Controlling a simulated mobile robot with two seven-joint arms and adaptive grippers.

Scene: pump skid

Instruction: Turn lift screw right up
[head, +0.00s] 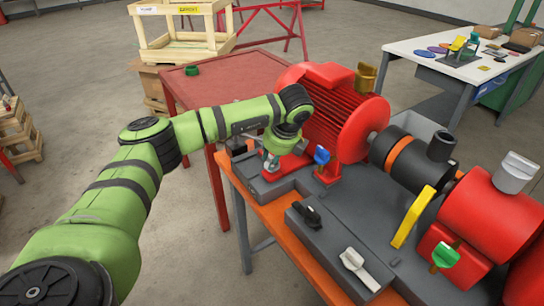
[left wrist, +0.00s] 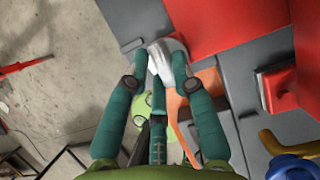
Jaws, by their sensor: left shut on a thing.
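My left gripper (head: 271,163) reaches down at the near left foot of the red motor (head: 330,105). In the left wrist view, its teal fingers (left wrist: 163,52) are shut on a pale grey knob (left wrist: 167,66) that stands over a grey surface beside a red block. In the head view the gripper mostly hides this knob. No label shows that it is the right lift screw. A blue knob (head: 321,156) stands on a red bracket to the right of the gripper; it also shows in the left wrist view (left wrist: 291,167). My right gripper is not in view.
A red table (head: 225,82) stands behind my arm. A white workbench (head: 450,70) with small items stands at the back right.

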